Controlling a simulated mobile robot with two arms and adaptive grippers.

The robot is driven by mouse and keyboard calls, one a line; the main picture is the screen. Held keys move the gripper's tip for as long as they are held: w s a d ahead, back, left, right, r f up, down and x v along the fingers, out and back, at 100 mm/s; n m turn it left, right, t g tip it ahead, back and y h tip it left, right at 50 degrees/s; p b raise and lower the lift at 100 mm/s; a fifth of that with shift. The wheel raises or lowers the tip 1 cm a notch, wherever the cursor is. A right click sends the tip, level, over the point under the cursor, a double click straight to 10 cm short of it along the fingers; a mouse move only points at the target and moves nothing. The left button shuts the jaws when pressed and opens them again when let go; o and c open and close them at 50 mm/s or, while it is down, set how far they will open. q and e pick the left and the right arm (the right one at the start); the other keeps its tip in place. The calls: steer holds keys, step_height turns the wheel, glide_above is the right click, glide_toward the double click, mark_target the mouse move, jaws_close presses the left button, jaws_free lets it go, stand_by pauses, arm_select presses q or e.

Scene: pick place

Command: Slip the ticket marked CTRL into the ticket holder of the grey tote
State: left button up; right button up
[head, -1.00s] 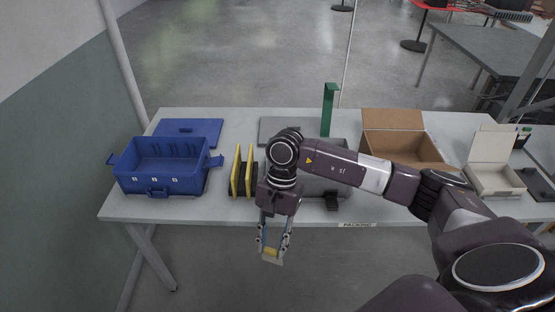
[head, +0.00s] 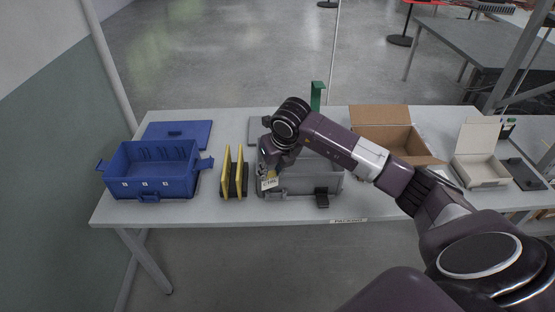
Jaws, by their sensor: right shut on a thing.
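The grey tote (head: 310,184) stands on the table in the middle of the head view, partly hidden behind my right arm. My right gripper (head: 268,175) is at the tote's front left corner. It is shut on a small white ticket with a yellow part (head: 269,184), which hangs down in front of the tote. The print on the ticket is too small to read. I cannot tell whether the ticket touches the tote, and the ticket holder is not clear to see. My left gripper is out of view.
A black rack with yellow panels (head: 226,172) stands close left of the tote. A blue tote (head: 150,186) is further left, with a blue lid (head: 178,133) behind it. An open cardboard box (head: 385,137) and a white box (head: 481,172) stand to the right.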

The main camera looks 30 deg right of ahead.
steer(key=w+d+f+m+h+b, duration=0.1)
steer(key=w+d+f+m+b, duration=0.1)
steer(key=d+f+m+b, duration=0.1)
steer(key=shift+d+f+m+h+b, duration=0.2)
steer(key=shift+f+m+h+b, duration=0.25)
steer(key=shift+f+m, duration=0.5)
steer(key=shift+a+r, duration=0.1)
steer(key=shift+r, duration=0.1)
stand_by(0.6)
stand_by(0.5)
steer(key=shift+f+b, duration=2.3)
stand_by(1.7)
steer(key=o, duration=1.2)
